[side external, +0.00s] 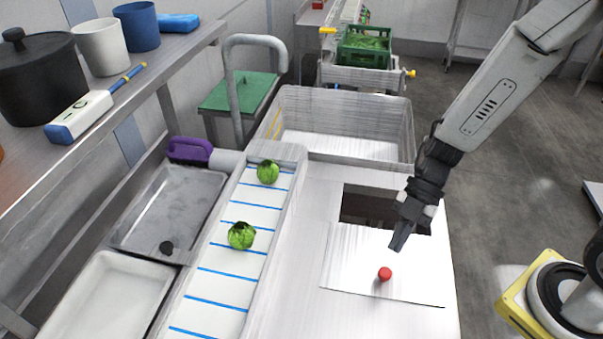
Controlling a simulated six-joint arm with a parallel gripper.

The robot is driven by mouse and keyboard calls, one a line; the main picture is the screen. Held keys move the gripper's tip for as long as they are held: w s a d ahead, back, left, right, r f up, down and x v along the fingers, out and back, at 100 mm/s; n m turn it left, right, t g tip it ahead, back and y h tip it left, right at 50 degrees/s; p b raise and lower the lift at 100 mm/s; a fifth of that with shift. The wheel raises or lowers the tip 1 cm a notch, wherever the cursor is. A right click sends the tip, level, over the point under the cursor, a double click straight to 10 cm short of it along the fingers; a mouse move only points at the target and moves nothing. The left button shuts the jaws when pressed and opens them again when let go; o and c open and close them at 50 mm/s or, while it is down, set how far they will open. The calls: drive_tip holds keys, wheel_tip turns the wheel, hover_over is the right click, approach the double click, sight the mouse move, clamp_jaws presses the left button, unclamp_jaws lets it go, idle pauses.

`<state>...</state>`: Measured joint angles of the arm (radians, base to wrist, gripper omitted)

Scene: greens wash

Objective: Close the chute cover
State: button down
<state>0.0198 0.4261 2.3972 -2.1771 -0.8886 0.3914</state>
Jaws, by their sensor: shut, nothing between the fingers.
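The chute cover (350,270) is a flat white plate with a red knob (385,274) near its front middle. It lies on the white worktop (305,215), in front of a dark rectangular chute opening (370,208). Much of the opening is uncovered. My gripper (397,243) is shut and empty. It points down over the back part of the cover, behind and slightly right of the knob, apart from it. I cannot tell whether its tips touch the plate. My wrist hides part of the opening's right side.
A white conveyor (220,270) with blue stripes carries two green heads (241,236) left of the worktop. A large white bin (345,115) stands behind the opening. A metal sink (170,205) and a shelf (130,85) are at the left. The worktop between conveyor and cover is clear.

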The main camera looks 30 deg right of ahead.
sight(382, 278)
drive_tip(key=shift+a+f, duration=0.1)
drive_tip(key=shift+x, duration=4.7)
drive_tip(key=shift+f, duration=0.15)
drive_tip(key=shift+w+d+f, duration=0.15)
drive_tip(key=shift+w+d, duration=0.15)
drive_tip(key=shift+d, duration=0.6)
drive_tip(key=shift+w+d+f, duration=0.1)
drive_tip(key=shift+w+d, duration=0.15)
drive_tip(key=shift+d, duration=0.65)
drive_tip(key=w+d, duration=1.1)
drive_tip(key=shift+w+d, duration=0.35)
